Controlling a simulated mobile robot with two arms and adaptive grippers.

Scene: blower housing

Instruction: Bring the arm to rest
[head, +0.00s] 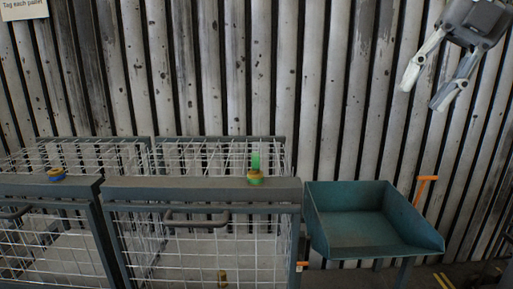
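My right gripper (427,92) hangs in the upper right corner of the head view. Its two fingers, one light and one grey, are spread apart with nothing between them. It is high up in front of the slatted wall, apart from everything below. My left gripper is not in view.
Two wire-mesh cages with grey frames (140,189) stand at left and centre. A teal tray (365,221) stands at right, beside an orange handle (426,180). A slatted wall (230,70) closes the back.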

